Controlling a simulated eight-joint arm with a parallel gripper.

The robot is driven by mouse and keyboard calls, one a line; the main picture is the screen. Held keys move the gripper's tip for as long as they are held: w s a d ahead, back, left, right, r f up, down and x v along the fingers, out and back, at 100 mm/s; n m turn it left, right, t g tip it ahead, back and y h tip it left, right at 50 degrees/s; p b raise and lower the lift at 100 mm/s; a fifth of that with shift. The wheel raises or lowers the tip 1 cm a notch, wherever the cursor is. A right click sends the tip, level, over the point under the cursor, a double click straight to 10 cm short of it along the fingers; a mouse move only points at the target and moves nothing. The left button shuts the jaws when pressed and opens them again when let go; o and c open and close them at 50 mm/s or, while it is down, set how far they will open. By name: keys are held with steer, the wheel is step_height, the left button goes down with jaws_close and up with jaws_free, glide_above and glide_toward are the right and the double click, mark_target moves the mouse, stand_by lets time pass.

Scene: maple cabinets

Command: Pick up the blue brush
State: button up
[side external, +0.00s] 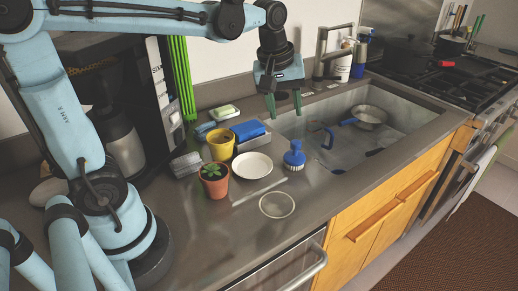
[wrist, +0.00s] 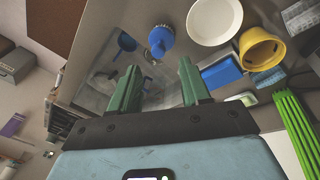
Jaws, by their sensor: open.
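The blue brush (side external: 294,155) stands on the counter just left of the sink's near edge, blue knob up and pale bristles down. In the wrist view the brush (wrist: 160,38) shows near the top, ahead of the fingertips and between their lines. My gripper (side external: 284,104) hangs above the back of the counter by the sink's left edge, fingers pointing down. In the wrist view my gripper (wrist: 157,82) has its two green fingers wide apart with nothing between them. The gripper is above and behind the brush, not touching it.
A white bowl (side external: 252,165), yellow cup (side external: 221,145), blue sponge-like block (side external: 248,131) and potted plant (side external: 213,180) stand left of the brush. A glass rim (side external: 277,205) lies in front. The sink (side external: 400,130) holds a pan (side external: 369,117). The front right counter is clear.

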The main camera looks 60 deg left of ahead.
mark_target(296, 142)
steer(key=w+a+f+n+g, duration=0.2)
steer(key=w+n+g, duration=0.1)
steer(key=w+n, duration=0.4)
steer(key=shift+s+a+f, duration=0.1)
steer(key=shift+f, duration=2.4)
steer(key=shift+s+f, duration=0.1)
steer(key=shift+f, duration=2.4)
steer(key=shift+c, duration=0.2)
jaws_close()
steer(key=shift+r, duration=3.5)
